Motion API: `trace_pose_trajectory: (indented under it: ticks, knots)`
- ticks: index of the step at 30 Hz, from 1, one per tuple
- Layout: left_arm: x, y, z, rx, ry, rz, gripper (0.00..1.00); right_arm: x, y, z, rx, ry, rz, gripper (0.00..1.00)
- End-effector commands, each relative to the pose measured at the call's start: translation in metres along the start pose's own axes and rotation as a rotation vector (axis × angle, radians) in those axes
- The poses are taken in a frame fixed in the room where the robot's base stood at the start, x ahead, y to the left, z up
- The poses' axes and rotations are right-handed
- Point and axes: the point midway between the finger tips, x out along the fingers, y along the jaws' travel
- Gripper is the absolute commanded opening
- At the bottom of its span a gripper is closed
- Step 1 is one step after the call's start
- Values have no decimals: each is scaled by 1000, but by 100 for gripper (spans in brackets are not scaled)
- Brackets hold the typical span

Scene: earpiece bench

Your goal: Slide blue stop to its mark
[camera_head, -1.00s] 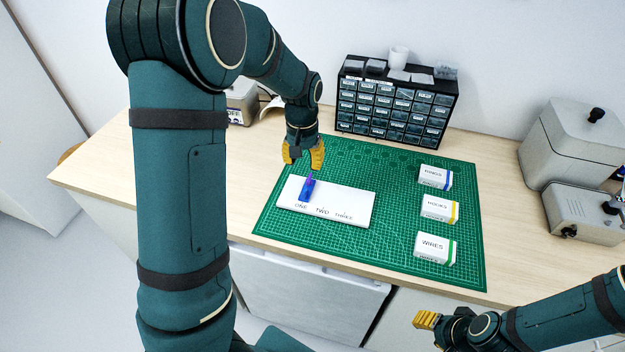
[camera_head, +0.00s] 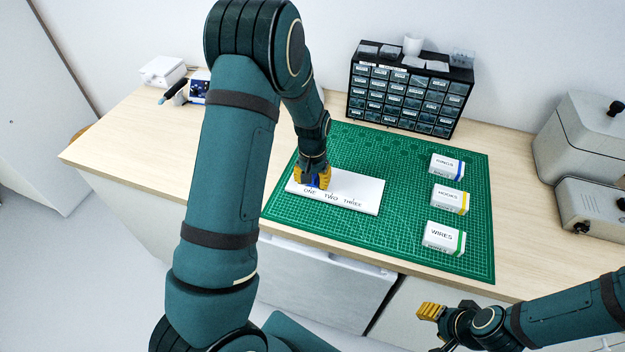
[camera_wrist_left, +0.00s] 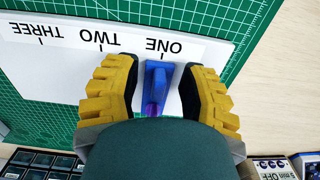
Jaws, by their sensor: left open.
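The blue stop (camera_wrist_left: 157,85) sits on the white board (camera_head: 355,191) at the mark labelled ONE. The board also shows in the left wrist view (camera_wrist_left: 45,70), with the marks ONE, TWO and THREE along its edge. My left gripper (camera_head: 314,184) is over the board's left end in the head view. In the left wrist view its yellow fingers (camera_wrist_left: 160,90) are open, one on each side of the stop, with gaps visible. In the head view the fingers mostly hide the stop. My right gripper (camera_head: 431,311) is in front of the bench, away from the board; its jaw state is unclear.
A green cutting mat (camera_head: 390,235) lies under the board. White boxes labelled RINGS (camera_head: 446,166), HOOKS (camera_head: 449,199) and WIRES (camera_head: 443,238) stand on its right side. A black drawer cabinet (camera_head: 410,92) stands behind. Grey machines (camera_head: 590,205) stand at right.

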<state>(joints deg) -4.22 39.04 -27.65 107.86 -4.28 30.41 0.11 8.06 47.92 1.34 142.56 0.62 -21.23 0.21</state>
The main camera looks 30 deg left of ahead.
Motion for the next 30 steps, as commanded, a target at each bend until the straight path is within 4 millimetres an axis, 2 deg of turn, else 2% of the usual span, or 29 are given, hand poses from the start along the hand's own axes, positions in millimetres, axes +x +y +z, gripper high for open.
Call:
trace_pose_trajectory:
  ticks: [9, 10, 13, 14, 24, 26, 30]
  knots:
    - [2, 0, 0, 0, 0, 0, 41, 0, 0, 0, 0, 0, 0, 47]
    - [2, 0, 0, 0, 0, 0, 37, 0, 0, 0, 0, 0, 0, 47]
    - [2, 0, 0, 0, 0, 0, 2, 0, 0, 0, 0, 0, 0, 47]
    - [2, 0, 0, 0, 0, 0, 0, 0, 0, 0, 0, 0, 0, 47]
    - [3, 2, 0, 1, -1, 0, 0, 0, 0, 0, 0, 0, 0, 47]
    - [3, 9, 0, 3, -2, 0, 0, -1, 0, 0, 0, 0, 0, 47]
    - [2, 43, 1, 8, -3, 1, 0, -3, -1, 0, 0, 0, -1, 47]
